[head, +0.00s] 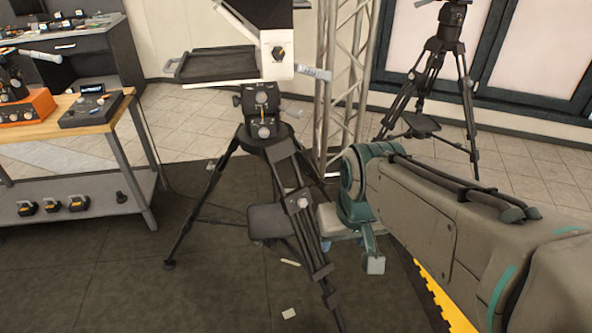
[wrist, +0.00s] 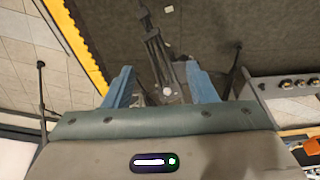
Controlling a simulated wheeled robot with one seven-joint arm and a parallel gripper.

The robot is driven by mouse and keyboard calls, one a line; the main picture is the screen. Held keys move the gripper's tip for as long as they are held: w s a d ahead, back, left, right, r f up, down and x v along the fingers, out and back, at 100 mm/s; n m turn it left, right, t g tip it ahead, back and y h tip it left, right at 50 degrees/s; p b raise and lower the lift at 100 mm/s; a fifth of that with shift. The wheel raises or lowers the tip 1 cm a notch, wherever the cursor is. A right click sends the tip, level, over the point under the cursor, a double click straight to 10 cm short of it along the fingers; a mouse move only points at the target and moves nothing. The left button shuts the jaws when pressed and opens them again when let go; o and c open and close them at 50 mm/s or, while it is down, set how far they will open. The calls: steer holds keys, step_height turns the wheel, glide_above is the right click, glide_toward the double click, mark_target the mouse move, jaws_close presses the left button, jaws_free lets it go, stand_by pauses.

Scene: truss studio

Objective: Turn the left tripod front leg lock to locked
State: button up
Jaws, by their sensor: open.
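The left tripod (head: 265,140) stands on the dark mat with its legs spread. Its front leg (head: 318,268) slopes down toward me. The leg lock (head: 301,203) shows as a pale round knob on a dark clamp partway down this leg; I cannot tell its setting. In the wrist view the front leg (wrist: 154,45) runs up the picture, and the lock knob (wrist: 167,92) lies between the blue fingers. My gripper (wrist: 162,86) is open around the lock area, with a visible gap to each finger. In the head view my wrist hides most of the gripper.
A wooden-topped bench (head: 60,122) with devices stands at the left. A lattice truss (head: 342,80) rises behind the tripod. Another tripod (head: 436,75) stands at the back right. A yellow mat edge (head: 443,300) runs beneath my arm. Small pale scraps lie on the mat.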

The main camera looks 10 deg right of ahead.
steer(key=w+f+b, duration=0.2)
steer(key=w, duration=0.4)
steer(key=n+y+b, duration=0.3)
steer(key=y+b, duration=0.1)
steer(key=b, duration=0.6)
glide_toward(304, 201)
steer(key=shift+t, duration=0.3)
steer(key=x, duration=0.9)
steer(key=shift+s+a+f, duration=0.1)
steer(key=shift+s+f, duration=0.1)
steer(key=c, duration=1)
